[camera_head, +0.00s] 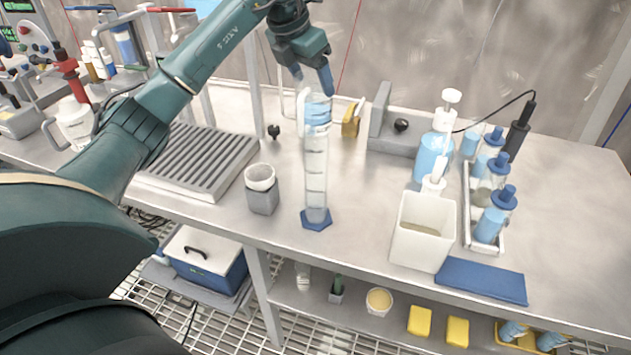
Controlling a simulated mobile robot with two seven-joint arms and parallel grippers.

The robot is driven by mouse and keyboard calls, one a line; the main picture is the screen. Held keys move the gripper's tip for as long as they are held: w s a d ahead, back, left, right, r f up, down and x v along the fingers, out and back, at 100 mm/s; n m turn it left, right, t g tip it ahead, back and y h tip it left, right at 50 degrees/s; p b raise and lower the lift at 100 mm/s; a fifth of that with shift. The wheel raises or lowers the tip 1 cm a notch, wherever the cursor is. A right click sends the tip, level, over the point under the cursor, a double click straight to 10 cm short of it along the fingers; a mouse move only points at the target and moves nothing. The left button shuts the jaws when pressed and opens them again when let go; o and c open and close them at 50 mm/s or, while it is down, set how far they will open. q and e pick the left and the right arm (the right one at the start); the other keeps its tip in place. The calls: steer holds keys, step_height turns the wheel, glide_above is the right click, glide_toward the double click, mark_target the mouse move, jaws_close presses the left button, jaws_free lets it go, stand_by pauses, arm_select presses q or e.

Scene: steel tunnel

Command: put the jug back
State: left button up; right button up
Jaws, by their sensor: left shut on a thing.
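A clear jug (318,112) with a pale blue tint is at the fingertips of my left gripper (313,82), which is shut on it. The jug overlaps the upper part of a tall clear measuring cylinder (316,172) with a blue six-sided base, which stands upright on the bench. The outlines of jug and cylinder run together, so I cannot tell whether they touch. My right gripper is not in view.
A grey cup in a holder (262,190) stands left of the cylinder, beside a ribbed tray (200,160). To the right are a white square bin (422,235), pump bottles, a rack of blue-capped bottles (486,205) and a blue mat (480,281). The bench's far right is clear.

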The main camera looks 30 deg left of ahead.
mark_target(311, 126)
arm_select(q)
step_height(311, 126, down, 2)
steer(key=shift+s+b, duration=0.1)
steer(key=shift+b, duration=0.25)
step_height(311, 126, down, 9)
steer(key=shift+f, duration=0.1)
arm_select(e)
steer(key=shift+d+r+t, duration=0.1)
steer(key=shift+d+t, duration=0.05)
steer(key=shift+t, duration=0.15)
arm_select(q)
steer(key=shift+b, duration=0.3)
steer(key=o, duration=1.5)
steer(key=v, duration=1.2)
steer(key=shift+p, duration=0.4)
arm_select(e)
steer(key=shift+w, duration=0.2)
